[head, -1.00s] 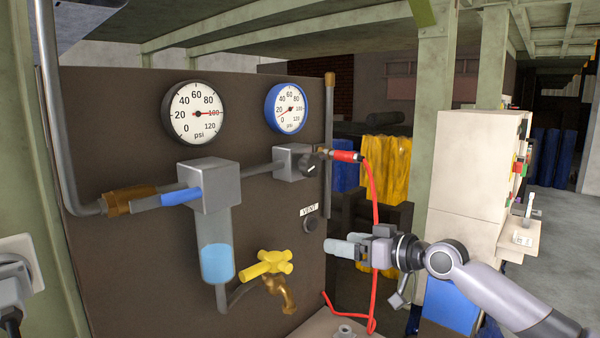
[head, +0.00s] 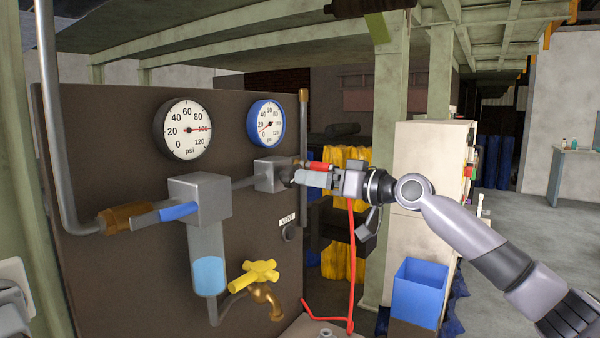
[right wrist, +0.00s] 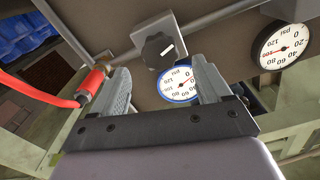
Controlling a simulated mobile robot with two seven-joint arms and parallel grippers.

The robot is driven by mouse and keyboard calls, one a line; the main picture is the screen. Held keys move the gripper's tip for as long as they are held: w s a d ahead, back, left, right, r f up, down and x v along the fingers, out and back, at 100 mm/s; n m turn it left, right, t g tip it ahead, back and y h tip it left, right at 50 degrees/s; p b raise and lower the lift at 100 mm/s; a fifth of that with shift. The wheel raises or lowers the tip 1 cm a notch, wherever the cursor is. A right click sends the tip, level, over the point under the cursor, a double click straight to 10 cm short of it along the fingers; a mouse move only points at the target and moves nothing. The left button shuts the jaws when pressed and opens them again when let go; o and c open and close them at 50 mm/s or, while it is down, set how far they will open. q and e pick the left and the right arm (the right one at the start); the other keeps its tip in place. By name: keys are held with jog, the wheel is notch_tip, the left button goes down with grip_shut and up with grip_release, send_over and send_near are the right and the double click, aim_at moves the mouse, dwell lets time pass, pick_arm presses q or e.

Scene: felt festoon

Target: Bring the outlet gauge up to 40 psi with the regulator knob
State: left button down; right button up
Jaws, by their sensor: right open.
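The black regulator knob (right wrist: 158,50) with a white mark shows in the right wrist view on its grey block, beyond and between my fingertips. In the head view the knob is mostly hidden by my right gripper (head: 304,178), which is open and empty just in front of it. The blue-rimmed outlet gauge (head: 266,122) is above the regulator block (head: 270,176). Its needle seems to point low, near the 0 end; it is too small to read exactly. It also shows in the right wrist view (right wrist: 178,88).
A red hose fitting (right wrist: 93,84) is close beside one finger. The black-rimmed gauge (head: 183,130) reads about 100. A yellow tap (head: 260,272), a filter bowl (head: 208,275) and a vent button (head: 289,233) are on the panel. A blue bin (head: 418,290) stands at right.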

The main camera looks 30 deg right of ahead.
aim_at(289, 176)
jog(key=p+x, duration=0.1)
jog(key=x, duration=0.3)
jog(key=shift+w, duration=0.1)
jog(key=c, duration=1)
jog(key=shift+c, duration=0.2)
